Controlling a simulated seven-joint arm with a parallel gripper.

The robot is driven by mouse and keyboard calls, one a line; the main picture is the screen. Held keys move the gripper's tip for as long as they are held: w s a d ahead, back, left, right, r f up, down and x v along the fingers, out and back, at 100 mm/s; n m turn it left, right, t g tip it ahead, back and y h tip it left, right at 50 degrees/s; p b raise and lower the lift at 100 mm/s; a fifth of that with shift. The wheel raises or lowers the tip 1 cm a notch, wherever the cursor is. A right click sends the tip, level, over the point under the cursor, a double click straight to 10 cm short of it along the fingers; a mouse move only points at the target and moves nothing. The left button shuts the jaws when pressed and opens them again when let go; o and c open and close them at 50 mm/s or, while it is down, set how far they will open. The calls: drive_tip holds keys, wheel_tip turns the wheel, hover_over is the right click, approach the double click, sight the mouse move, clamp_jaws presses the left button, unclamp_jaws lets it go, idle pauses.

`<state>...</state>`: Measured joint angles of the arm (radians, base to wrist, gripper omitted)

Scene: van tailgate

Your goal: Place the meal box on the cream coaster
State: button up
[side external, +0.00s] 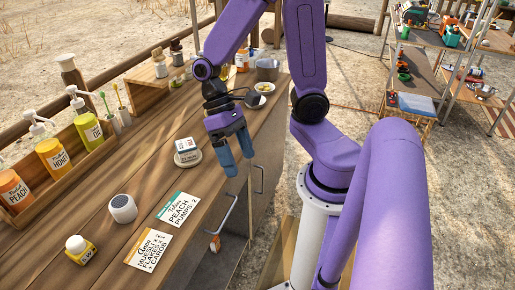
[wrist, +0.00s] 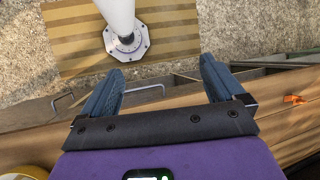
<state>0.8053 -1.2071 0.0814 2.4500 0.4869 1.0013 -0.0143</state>
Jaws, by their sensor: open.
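A small white box with a printed red and dark label, which looks like the meal box (side external: 185,145), sits upright on a round pale coaster (side external: 188,161) on the wooden counter. The coaster looks cream to grey. My gripper (side external: 234,160) is to the right of the box, near the counter's edge and apart from both. Its two blue fingers are spread and empty; the wrist view shows the gap (wrist: 158,88) with nothing held. The box and coaster do not show in the wrist view.
Two cards (side external: 178,208) (side external: 149,249), a round white speaker-like thing (side external: 123,208) and a yellow bottle (side external: 80,249) lie at the front. Pump bottles (side external: 54,158) stand in a rack at left. A metal pot (side external: 267,70) and dishes (side external: 264,87) are at the back.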

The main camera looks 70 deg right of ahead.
drive_tip(key=s+a+r+n+t+h, duration=0.1)
drive_tip(key=s+r+n+t, duration=0.3)
drive_tip(key=n, duration=0.7)
drive_tip(key=shift+s+a+n+t+h, duration=0.15)
drive_tip(key=shift+s+n+t+h, duration=0.25)
drive_tip(key=shift+s+t+h, duration=0.25)
